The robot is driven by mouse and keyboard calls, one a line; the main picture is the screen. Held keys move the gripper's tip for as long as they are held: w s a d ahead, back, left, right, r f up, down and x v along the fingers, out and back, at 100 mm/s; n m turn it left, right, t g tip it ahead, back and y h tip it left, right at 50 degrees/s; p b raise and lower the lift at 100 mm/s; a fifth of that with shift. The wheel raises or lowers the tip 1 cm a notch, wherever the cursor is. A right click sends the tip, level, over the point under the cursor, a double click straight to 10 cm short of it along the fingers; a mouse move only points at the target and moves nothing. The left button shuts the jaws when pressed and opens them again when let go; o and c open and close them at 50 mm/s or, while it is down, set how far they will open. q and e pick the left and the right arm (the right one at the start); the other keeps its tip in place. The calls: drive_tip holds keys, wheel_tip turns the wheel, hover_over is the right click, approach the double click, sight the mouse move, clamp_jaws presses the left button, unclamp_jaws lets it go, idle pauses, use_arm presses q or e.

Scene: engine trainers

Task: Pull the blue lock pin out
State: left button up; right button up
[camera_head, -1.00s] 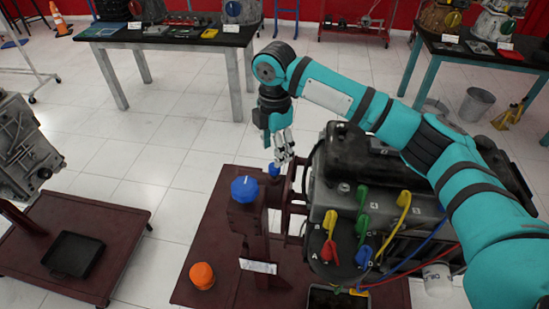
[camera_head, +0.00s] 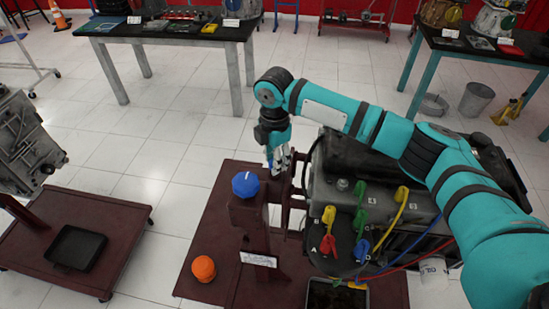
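My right gripper (camera_head: 280,166) points down behind the post of the dark red engine stand (camera_head: 222,232), beside the left end of the engine. A small blue pin head (camera_head: 275,171) shows only as a sliver of blue at its fingertips; the fingers cover most of it. I cannot tell whether the fingers are closed on it. A larger blue knob (camera_head: 245,184) sits on top of the stand post, in front and to the left of the gripper, apart from it. My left gripper is out of view.
The engine (camera_head: 350,186) with coloured handles and cables stands right of the gripper, under my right arm. An orange knob (camera_head: 203,268) is at the stand's front left. A second stand with a black tray (camera_head: 75,248) is at left. Open floor lies between them.

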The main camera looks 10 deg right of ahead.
clamp_jaws()
drive_tip(key=shift+r, duration=0.15)
wheel_tip(320, 180, up, 4)
drive_tip(key=p, duration=0.4)
drive_tip(key=shift+w+r, duration=0.1)
drive_tip(key=shift+r, duration=0.15)
drive_tip(key=shift+w, duration=0.1)
drive_tip(key=o, duration=0.8)
unclamp_jaws()
drive_tip(key=shift+f, duration=0.1)
wheel_tip(320, 180, up, 12)
drive_tip(key=shift+s, duration=0.2)
